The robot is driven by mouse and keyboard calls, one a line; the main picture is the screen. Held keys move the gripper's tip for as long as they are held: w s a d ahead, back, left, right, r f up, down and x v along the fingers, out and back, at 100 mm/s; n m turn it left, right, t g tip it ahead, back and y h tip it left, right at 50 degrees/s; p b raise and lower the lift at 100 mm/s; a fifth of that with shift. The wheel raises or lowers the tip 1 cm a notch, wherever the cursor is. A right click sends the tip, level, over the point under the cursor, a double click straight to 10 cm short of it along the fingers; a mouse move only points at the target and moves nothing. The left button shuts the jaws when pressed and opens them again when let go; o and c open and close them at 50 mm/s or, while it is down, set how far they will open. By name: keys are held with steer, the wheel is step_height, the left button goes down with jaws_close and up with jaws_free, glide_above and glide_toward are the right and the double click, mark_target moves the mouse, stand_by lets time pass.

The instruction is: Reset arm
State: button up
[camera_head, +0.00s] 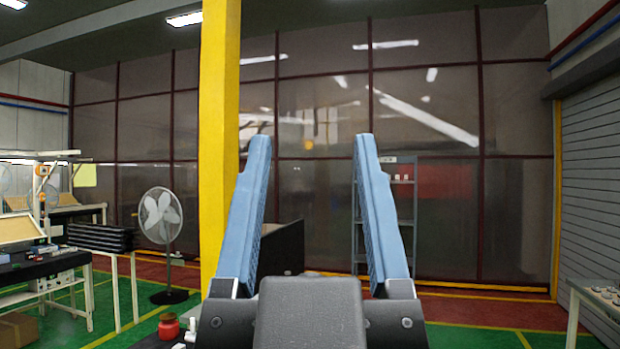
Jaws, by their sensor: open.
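My gripper (312,145) is in the lower middle of the head view, pointing away into the room. Its two blue fingers stand wide apart with nothing between them. The black gripper body fills the bottom middle and hides part of the floor. No trim clips can be made out for sure in this view.
A yellow column (217,130) rises just left of my gripper. A standing fan (160,216) and a cluttered workbench (60,270) are at left. A grey shelf (402,210) stands behind the right finger. A table (596,292) with small items is at the right edge.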

step_height(320, 180, down, 9)
steer(key=b, duration=0.8)
steer(key=shift+r, duration=0.15)
steer(key=shift+a, duration=0.1)
